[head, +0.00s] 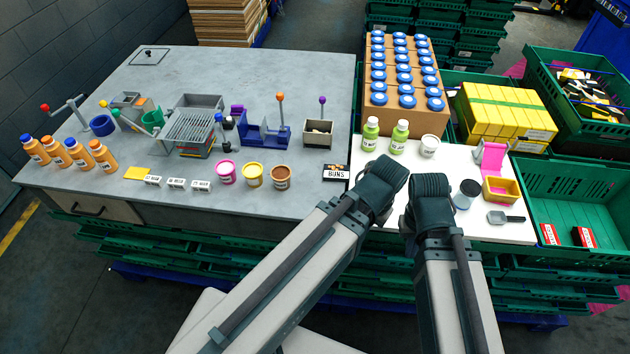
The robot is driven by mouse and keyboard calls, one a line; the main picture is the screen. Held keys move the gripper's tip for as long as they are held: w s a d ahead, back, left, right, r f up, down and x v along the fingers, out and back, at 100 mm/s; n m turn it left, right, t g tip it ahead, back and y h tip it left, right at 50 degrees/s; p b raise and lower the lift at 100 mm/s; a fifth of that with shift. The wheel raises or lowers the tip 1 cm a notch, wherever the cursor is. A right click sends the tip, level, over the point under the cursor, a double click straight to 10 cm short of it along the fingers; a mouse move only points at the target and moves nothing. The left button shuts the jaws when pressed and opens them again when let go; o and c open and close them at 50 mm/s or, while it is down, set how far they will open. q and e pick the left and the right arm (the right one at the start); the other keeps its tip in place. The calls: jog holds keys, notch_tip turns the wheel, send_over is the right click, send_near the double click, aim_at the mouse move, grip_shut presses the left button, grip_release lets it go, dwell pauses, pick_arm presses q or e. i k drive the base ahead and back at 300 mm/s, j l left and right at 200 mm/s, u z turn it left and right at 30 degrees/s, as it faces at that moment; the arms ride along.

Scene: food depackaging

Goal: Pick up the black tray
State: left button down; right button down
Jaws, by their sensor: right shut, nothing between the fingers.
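I cannot make out a plainly black tray. A grey tray (200,101) stands at the back of a slatted grey rack (188,128) on the left, grey worktop. The dark end of my right arm, with the right gripper (430,188), is over the front of the white worktop, apart from the grey tray and rack. It is shut and empty; its fingers are hard to make out. My left arm comes up beside it and ends in a dark joint left of the right gripper. The left fingers do not show.
The grey worktop (95,100) holds orange bottles (80,154), small tubs (253,174), a purple-blue press (265,132) and a black BUNS box (336,172). On the right are a white worktop (500,230), a carton of blue-lidded jars (405,119) and green crates (560,185).

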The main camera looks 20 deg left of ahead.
aim_at(332, 172)
jog(key=i+l, duration=0.3)
jog(key=l, duration=0.2)
jog(key=u, duration=2.15)
